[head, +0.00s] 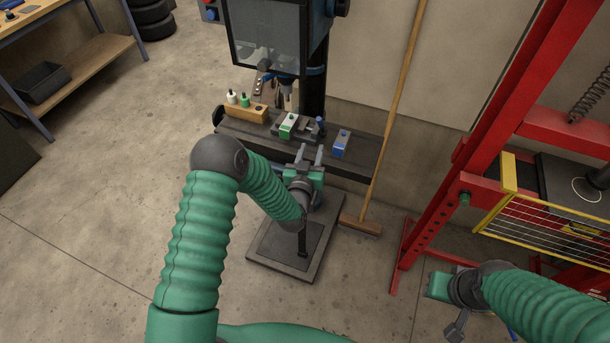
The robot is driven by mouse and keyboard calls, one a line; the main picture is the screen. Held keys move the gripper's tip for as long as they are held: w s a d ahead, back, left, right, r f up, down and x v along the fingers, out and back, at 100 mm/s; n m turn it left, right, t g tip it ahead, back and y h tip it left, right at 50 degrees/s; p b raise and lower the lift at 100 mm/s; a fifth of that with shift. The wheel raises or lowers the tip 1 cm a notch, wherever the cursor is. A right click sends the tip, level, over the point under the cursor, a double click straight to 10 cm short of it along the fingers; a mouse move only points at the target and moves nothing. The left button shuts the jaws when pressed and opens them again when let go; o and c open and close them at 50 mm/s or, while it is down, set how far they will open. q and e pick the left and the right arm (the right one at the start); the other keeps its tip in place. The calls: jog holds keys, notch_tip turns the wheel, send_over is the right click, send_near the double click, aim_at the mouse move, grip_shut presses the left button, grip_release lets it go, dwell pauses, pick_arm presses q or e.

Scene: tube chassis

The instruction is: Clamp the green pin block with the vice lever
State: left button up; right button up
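The green pin block (287,125) sits in the grey vice (305,132) on the dark drill-press table (364,160). The vice lever (320,124), with a blue grip, stands up at the right end of the vice. I cannot tell whether the jaws touch the block. My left gripper (309,154) is open and empty, its two fingers apart, in front of the table's front edge and just below the lever in the picture. My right gripper (457,326) is low at the bottom right, far from the vice; its finger gap is not clear.
A wooden holder (246,110) with a white and a green bottle stands left of the vice. A blue block (341,143) lies to its right. The drill head (285,86) hangs above. A broom (387,130) leans at the right, near a red press frame (455,165).

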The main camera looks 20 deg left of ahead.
pick_arm(q)
jog(key=s+d+p, duration=0.1)
jog(key=s, duration=0.8)
jog(key=shift+s+d, duration=0.3)
jog(key=shift+d, duration=0.05)
jog(key=shift+f, duration=0.1)
dwell(0.4)
